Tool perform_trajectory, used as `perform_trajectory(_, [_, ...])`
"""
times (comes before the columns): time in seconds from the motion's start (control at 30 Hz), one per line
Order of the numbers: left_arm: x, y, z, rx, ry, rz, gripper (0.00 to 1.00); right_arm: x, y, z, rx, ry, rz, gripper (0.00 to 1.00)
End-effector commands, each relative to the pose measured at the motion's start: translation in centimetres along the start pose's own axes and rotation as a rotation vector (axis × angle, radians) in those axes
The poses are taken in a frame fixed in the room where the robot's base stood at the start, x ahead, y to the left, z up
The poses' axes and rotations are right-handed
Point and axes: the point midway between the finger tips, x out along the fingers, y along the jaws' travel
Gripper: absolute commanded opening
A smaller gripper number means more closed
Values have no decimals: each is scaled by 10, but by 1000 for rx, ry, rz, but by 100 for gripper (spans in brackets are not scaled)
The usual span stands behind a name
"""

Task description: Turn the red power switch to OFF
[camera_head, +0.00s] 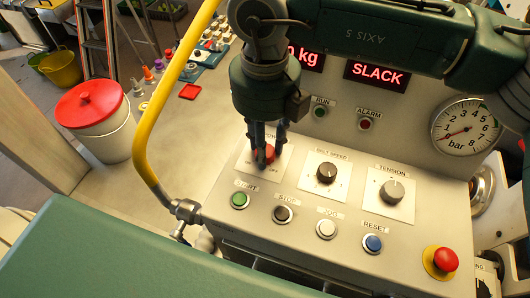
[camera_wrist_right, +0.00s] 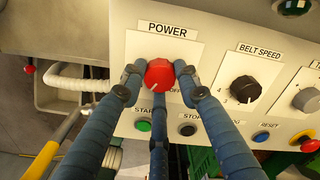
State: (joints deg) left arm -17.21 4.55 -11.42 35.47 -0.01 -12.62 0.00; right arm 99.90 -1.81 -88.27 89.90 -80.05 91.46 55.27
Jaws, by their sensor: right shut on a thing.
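The red power switch (camera_head: 264,153) is a round knob on a white plate at the left of the sloped control panel. It shows larger in the right wrist view (camera_wrist_right: 159,74), under the word POWER. Its white pointer mark faces down and to the left there. The OFF label (camera_wrist_right: 174,91) sits to the lower right, partly hidden by a finger; I cannot see the ON label. My right gripper (camera_head: 266,146) comes down from above and is shut on the knob, with blue fingers (camera_wrist_right: 160,80) on both sides and one below. My left gripper is not in view.
The belt speed knob (camera_head: 326,172) and tension knob (camera_head: 392,190) stand to the right. Green start (camera_head: 240,200), stop (camera_head: 283,214), jog and reset buttons line the row below. A red emergency button (camera_head: 445,260) is at lower right. A yellow rail (camera_head: 150,140) rises at the left.

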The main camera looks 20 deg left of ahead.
Motion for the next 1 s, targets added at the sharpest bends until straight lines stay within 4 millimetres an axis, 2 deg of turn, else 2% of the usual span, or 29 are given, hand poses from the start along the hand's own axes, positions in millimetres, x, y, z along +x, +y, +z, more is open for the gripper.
perform_trajectory(0.03, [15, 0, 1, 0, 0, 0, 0, 6, 0, 1, -44, -6, 1, 5])
perform_trajectory(0.1, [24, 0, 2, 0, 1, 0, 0, 5, 0, 2, -111, -7, 1, 5])
perform_trajectory(0.4, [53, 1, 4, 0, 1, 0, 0, 3, 0, 2, -396, -6, 0, 5])
perform_trajectory(1.0, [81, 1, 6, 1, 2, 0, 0, -1, 0, 1, -957, -6, 0, 5])
